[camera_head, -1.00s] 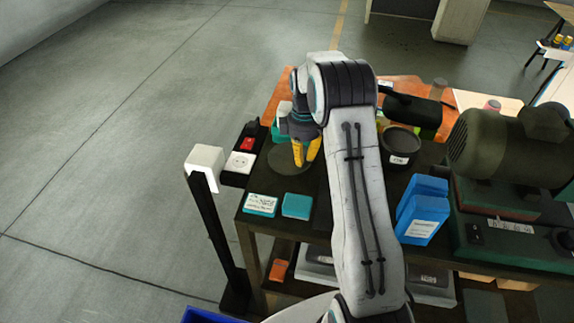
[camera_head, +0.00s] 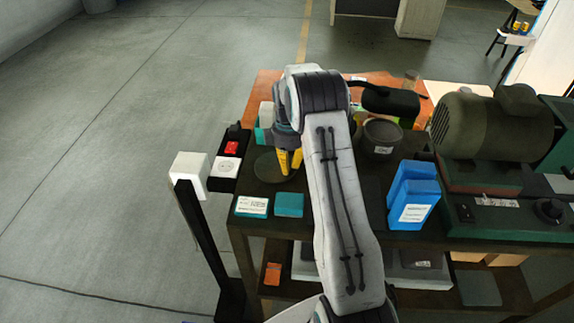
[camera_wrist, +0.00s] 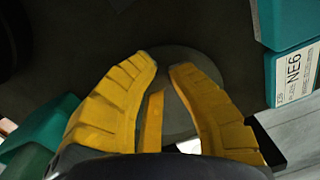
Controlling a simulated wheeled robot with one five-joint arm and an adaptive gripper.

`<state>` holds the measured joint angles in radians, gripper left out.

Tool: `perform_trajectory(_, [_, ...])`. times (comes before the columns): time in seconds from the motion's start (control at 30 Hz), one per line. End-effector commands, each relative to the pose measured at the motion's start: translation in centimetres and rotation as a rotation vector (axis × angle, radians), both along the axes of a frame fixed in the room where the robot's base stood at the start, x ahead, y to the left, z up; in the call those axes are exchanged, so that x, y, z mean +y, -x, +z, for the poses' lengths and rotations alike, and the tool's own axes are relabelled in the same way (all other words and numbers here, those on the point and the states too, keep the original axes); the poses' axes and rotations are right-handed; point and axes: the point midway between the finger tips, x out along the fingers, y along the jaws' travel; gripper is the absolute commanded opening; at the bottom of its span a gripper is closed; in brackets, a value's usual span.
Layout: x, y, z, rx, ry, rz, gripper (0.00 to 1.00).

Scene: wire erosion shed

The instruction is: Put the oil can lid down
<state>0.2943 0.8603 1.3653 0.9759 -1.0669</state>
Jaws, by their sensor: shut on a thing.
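A dark grey round disc (camera_head: 268,168) appears flat at the left end of the bench, beside the teal boxes. It looks like the oil can lid and also shows in the wrist view (camera_wrist: 176,62) beyond my fingertips. My gripper (camera_head: 291,172) points down at the disc's right part, its yellow fingers close together. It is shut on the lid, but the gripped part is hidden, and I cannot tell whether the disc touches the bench. The dark oil can (camera_head: 381,137) with a white label stands to the right, behind my forearm.
Two teal boxes (camera_head: 289,205) lie at the bench's front left edge. A socket strip (camera_head: 226,166) and a white-topped post (camera_head: 190,167) stand at the left. Blue containers (camera_head: 412,197) and a green grinder-like machine (camera_head: 492,130) fill the right.

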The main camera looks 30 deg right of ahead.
Motion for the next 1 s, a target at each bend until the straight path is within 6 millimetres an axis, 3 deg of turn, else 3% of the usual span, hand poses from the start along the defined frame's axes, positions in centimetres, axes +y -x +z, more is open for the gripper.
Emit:
perform_trajectory(0.07, [0.0, 0.0, -0.2, 0.000, 0.000, 0.000, 0.00])
perform_trajectory(0.1, [0.0, 0.0, -0.2, 0.000, 0.000, 0.001, 0.19])
perform_trajectory(0.33, [0.1, 0.0, -0.1, 0.000, 0.000, 0.000, 0.39])
perform_trajectory(0.73, [0.0, -0.1, 0.6, -0.002, 0.001, 0.001, 0.39])
perform_trajectory(1.0, [-0.1, -0.4, 4.9, -0.006, 0.001, 0.001, 0.39])
